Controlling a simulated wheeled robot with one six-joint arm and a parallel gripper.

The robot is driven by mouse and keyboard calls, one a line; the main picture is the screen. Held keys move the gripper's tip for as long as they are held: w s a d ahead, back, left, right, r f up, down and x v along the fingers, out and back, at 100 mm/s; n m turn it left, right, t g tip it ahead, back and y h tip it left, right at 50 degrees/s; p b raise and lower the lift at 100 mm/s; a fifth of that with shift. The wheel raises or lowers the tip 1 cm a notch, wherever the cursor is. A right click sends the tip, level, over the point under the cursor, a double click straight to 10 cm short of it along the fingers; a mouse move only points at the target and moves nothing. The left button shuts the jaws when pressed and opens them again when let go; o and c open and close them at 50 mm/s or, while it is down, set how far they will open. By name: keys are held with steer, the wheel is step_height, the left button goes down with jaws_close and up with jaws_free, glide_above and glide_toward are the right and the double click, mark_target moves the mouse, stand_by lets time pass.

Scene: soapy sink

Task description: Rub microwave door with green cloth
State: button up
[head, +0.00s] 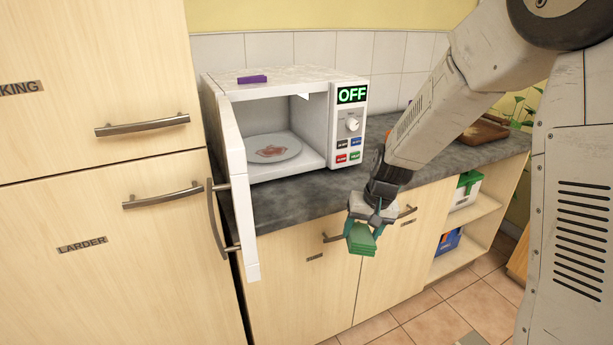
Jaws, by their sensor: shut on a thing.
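The microwave (345,122) stands on the dark counter, its display reading OFF. Its white door (236,185) is swung wide open toward me, edge-on at the left, with a bar handle on its left side. My gripper (362,232) is shut on the green cloth (361,240), which looks like a folded block. It holds the cloth in front of the lower cupboards, to the right of the door and apart from it.
A plate (273,148) with something pinkish on it is inside the microwave. A purple block (252,79) lies on top. Tall cupboards (90,200) stand close to the door's left. The counter (310,193) in front of the microwave is clear. A wooden board (484,131) lies farther right.

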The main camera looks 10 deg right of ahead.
steer(key=s+a+r+m+y, duration=0.2)
steer(key=a+r+m+y, duration=0.1)
steer(key=a+r+y, duration=0.4)
steer(key=s+a+r+m+g+y, duration=0.1)
steer(key=s+a+r+m+y, duration=0.1)
steer(key=a+r+y, duration=0.5)
steer(key=shift+a+r+m, duration=0.4)
steer(key=shift+a+r, duration=1.35)
steer(key=shift+a, duration=1.4)
steer(key=shift+s+a, duration=0.15)
steer(key=shift+a, duration=0.55)
steer(key=shift+s+a, duration=0.15)
steer(key=shift+a, duration=0.55)
steer(key=w+a, duration=0.2)
steer(key=w, duration=1.2)
steer(key=shift+w, duration=0.2)
